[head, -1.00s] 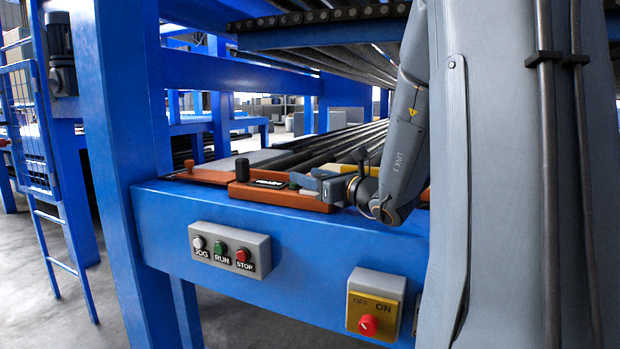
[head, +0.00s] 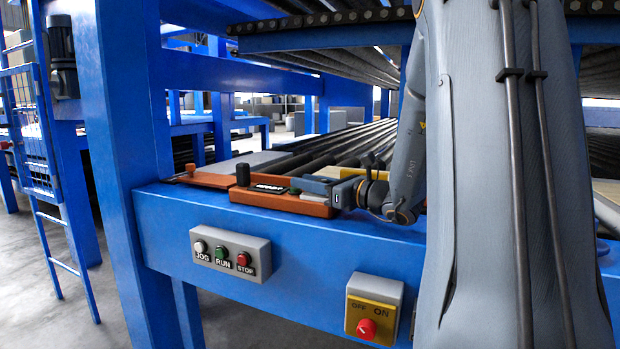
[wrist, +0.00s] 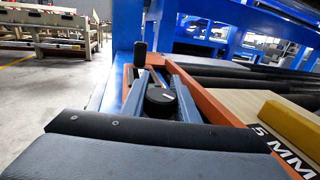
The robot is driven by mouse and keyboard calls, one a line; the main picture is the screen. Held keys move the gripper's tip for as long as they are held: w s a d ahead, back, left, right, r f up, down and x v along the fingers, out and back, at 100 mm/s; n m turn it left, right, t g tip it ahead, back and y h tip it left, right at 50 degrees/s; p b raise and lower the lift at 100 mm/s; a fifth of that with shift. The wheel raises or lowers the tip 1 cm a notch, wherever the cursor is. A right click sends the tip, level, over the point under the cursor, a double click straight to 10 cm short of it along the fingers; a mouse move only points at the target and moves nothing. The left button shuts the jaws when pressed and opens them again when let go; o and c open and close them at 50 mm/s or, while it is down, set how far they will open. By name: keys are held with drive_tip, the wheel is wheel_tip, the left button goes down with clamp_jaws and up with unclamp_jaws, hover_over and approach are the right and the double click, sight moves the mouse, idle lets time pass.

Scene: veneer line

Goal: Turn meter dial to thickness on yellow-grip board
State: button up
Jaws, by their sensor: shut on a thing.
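The orange meter (head: 280,203) lies on the blue frame's ledge, with an upright black post, a dark display and a green button. Its display is too small to read in the head view. In the wrist view, its black round dial (wrist: 160,101) with a pale mark sits between the blue-grey fingers of my gripper (wrist: 156,76). My gripper (head: 340,193) is at the meter's right end and shut on the dial. In the wrist view a pale board with a yellow grip (wrist: 292,128) lies to the right. Its black label shows "5 MM"; its left part may be hidden.
Below the ledge are a grey button box (head: 229,252) marked JOG, RUN, STOP and a yellow box (head: 374,308) with a red OFF/ON knob. Dark rollers (head: 345,143) run behind the meter. A blue post (head: 125,150) stands left.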

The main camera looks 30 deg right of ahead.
drive_tip(key=n+g+y+p, duration=0.2)
drive_tip(key=y, duration=0.1)
drive_tip(key=s+a+n+g+y+p, duration=0.1)
drive_tip(key=n+y, duration=0.1)
drive_tip(key=shift+r+g+p, duration=0.1)
drive_tip(key=shift+g+p, duration=0.2)
drive_tip(key=shift+s+a+n+g+y+p, duration=0.15)
drive_tip(key=shift+a+n+g+y+p, duration=0.05)
drive_tip(key=shift+n+g+y+p, duration=0.45)
drive_tip(key=shift+s+a+n+g+y+p, duration=0.15)
drive_tip(key=shift+n+g+y+p, duration=0.25)
drive_tip(key=shift+n+g+y, duration=0.25)
drive_tip(key=o, duration=1.1)
drive_tip(key=shift+c, duration=0.2)
wheel_tip(320, 180, up, 10)
drive_tip(key=p, duration=0.1)
